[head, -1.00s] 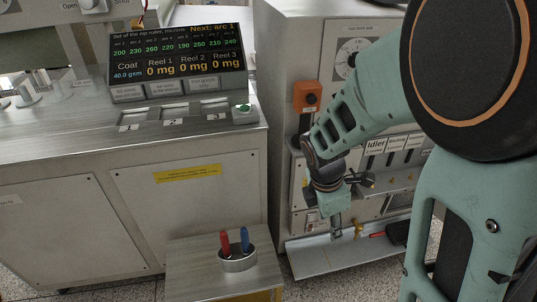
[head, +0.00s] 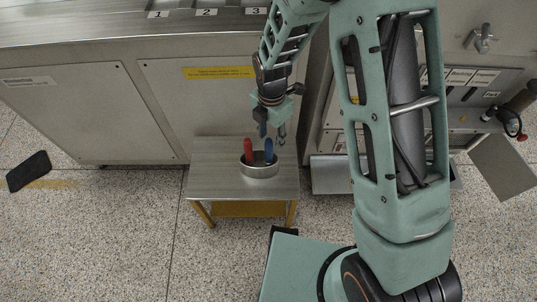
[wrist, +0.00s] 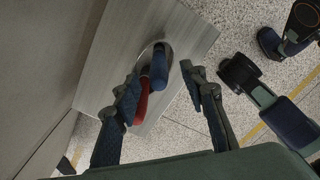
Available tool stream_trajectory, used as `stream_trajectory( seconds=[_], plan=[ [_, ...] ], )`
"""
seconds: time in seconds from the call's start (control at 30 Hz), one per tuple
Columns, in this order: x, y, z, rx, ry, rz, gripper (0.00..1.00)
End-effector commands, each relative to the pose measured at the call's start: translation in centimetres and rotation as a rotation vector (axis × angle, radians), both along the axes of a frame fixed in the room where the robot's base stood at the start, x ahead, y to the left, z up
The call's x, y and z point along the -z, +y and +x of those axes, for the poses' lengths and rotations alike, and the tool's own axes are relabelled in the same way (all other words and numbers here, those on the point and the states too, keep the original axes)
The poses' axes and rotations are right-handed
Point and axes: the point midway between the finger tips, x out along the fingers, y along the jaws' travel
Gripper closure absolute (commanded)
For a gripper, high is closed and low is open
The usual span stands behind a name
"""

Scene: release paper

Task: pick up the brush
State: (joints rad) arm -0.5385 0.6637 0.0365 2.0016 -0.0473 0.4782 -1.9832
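A red handle (head: 248,151) and a blue handle (head: 268,150) stand up out of a round metal pot (head: 259,171) on a small table. The bristle ends are hidden, so I cannot tell which handle belongs to the brush. My gripper (head: 272,132) is open and points down just above and behind the pot, near the blue handle. In the wrist view, the blue handle (wrist: 160,65) lies between the open fingers, and the red handle (wrist: 143,100) is close to the left finger. Neither handle looks gripped.
The small table (head: 215,165) has a bare top around the pot. A steel cabinet (head: 200,115) stands right behind it. A machine with a low tray (head: 328,176) is to the right. Speckled floor (head: 110,230) is open at the front left.

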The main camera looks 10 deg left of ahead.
Motion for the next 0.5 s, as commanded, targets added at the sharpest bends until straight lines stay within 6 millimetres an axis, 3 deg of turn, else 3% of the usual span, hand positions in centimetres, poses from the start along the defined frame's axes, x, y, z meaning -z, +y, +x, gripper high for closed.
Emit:
stream_trajectory(
  seconds=[0.3,0.5],
  plan=[
    [4.3,0.6,-0.5,0.0,0.001,-0.002,0.61],
    [5.2,0.6,-0.4,0.0,-0.002,0.001,0.61]
  ],
)
